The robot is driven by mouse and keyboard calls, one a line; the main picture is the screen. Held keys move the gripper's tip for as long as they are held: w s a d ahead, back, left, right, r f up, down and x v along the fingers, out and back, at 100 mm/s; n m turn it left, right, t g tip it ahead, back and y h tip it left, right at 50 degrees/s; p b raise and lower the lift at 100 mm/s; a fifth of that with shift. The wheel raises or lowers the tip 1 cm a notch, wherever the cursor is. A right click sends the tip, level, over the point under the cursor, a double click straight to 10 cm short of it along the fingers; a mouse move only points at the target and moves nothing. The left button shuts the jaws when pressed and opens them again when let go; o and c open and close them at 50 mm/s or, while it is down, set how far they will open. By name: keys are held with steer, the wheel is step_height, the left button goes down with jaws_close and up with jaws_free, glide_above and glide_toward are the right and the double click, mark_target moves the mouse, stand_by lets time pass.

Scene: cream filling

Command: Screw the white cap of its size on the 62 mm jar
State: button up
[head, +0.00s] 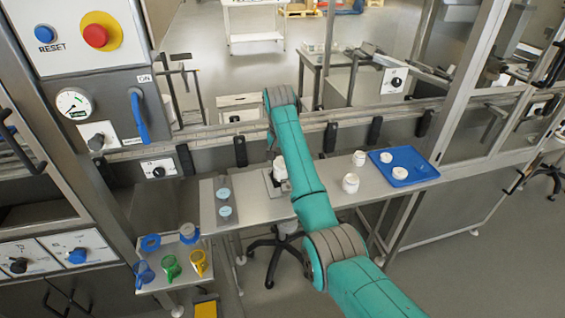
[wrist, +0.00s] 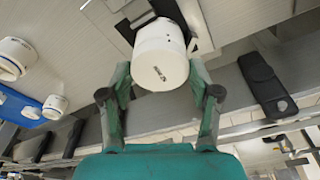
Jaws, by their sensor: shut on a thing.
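My gripper (wrist: 160,82) is shut on a white cap (wrist: 160,68) with a small dark mark on its flat face. Its two fingers press on opposite sides of it. The cap sits in line with a white jar (head: 279,168) in the fixture (head: 272,186) on the bench. The seam between cap and jar is not clear, so I cannot tell how far the cap is threaded. In the head view my arm partly hides this spot and the gripper.
Two other white jars stand right of my arm, a near one (head: 351,183) and a far one (head: 360,158). A blue tray (head: 425,168) holds white caps (head: 400,173). A grey plate with pale blue discs (head: 224,193) lies left. A rail runs behind the bench.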

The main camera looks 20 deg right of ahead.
steer(key=m, duration=0.5)
steer(key=shift+a+m+g+h, duration=0.1)
steer(key=shift+m+g+h, duration=0.2)
steer(key=shift+h, duration=0.1)
steer(key=m+g, duration=0.1)
steer(key=m, duration=0.4)
steer(key=shift+w+m, duration=0.15)
steer(key=shift+m, duration=0.25)
steer(key=o, duration=1)
